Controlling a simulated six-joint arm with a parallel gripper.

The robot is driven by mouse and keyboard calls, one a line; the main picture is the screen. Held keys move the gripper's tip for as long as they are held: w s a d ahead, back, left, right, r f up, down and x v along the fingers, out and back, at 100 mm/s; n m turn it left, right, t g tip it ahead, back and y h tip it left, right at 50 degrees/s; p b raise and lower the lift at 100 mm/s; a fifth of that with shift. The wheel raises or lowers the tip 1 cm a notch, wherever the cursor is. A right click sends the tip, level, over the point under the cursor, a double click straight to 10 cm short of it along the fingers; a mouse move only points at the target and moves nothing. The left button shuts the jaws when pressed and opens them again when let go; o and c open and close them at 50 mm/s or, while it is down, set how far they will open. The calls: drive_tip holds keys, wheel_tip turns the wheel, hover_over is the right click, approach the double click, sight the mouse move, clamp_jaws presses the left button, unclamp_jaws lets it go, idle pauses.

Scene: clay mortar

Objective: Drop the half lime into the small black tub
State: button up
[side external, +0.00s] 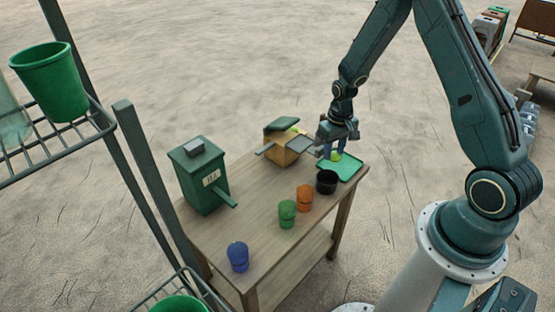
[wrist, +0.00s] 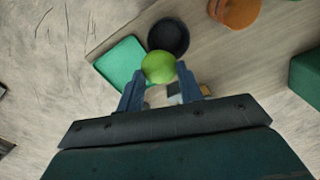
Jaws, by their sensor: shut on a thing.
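The half lime (wrist: 158,67) is bright green and sits between the tips of my gripper (wrist: 160,84) in the wrist view. In the side view my gripper (side external: 335,150) is shut on the half lime (side external: 336,156), over the green tray (side external: 350,169) at the table's far right end. The small black tub (side external: 326,183) stands upright just in front of the tray, close to my gripper. In the wrist view the tub (wrist: 168,37) lies just beyond the lime, and its dark inside shows. The gap between lime and tray is hard to judge.
An orange cup (side external: 305,198), a green cup (side external: 287,213) and a blue cup (side external: 238,257) stand along the table's near edge. A wooden box with a dark lid (side external: 284,149) stands left of my gripper. A dark green dispenser (side external: 200,175) stands at the left.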

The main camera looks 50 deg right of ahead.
drive_tip(key=shift+f, duration=1.1)
drive_tip(key=o, duration=1)
drive_tip(key=shift+r, duration=0.15)
drive_tip(key=shift+r, duration=6.75)
drive_tip(key=shift+r, duration=0.1)
